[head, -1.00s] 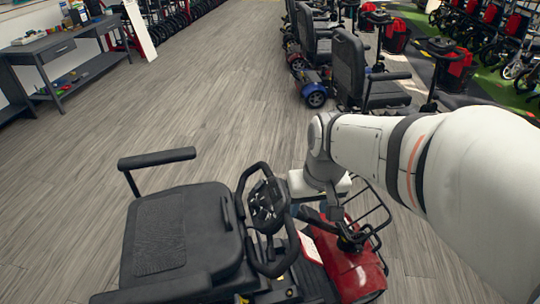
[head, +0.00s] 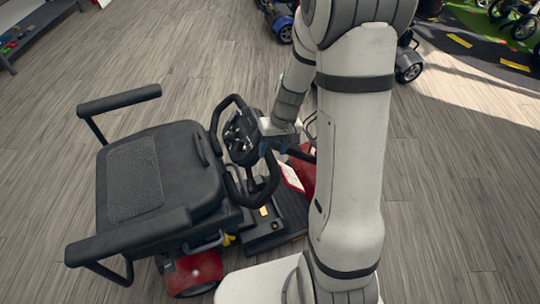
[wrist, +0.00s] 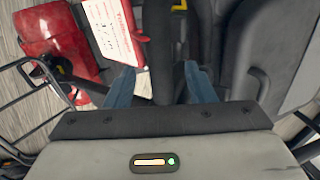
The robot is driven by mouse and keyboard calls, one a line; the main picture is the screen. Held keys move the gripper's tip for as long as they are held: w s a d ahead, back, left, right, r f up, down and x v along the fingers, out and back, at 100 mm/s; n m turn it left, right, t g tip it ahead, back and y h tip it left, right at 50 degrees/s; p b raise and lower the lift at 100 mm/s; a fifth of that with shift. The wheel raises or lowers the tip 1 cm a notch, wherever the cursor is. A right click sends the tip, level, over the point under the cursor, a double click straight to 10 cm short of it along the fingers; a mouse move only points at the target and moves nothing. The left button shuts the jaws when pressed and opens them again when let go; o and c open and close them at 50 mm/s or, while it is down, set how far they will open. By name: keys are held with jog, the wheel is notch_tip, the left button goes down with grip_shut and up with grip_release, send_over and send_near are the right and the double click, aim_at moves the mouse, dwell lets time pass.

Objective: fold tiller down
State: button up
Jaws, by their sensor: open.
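The scooter's tiller (head: 268,186) stands raised in front of the seat, with its black loop handlebar and control panel. In the wrist view, a dark tiller post (wrist: 158,45) runs down between my two blue fingers. My gripper (head: 275,149) is at the tiller head on the side away from the seat. It also shows in the wrist view (wrist: 162,84), its fingers apart on either side of the post. I cannot tell whether either finger touches it. The post's lower end is partly hidden by my gripper and arm.
The black seat (head: 150,185) with armrests is left of the tiller. The red front body (head: 308,172) is partly behind my arm. A wire basket (wrist: 35,85) is at left in the wrist view. Other scooters stand at the back.

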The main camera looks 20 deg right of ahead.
aim_at(271, 156)
jog(key=shift+x, duration=1.6)
jog(key=shift+c, duration=0.2)
grip_shut()
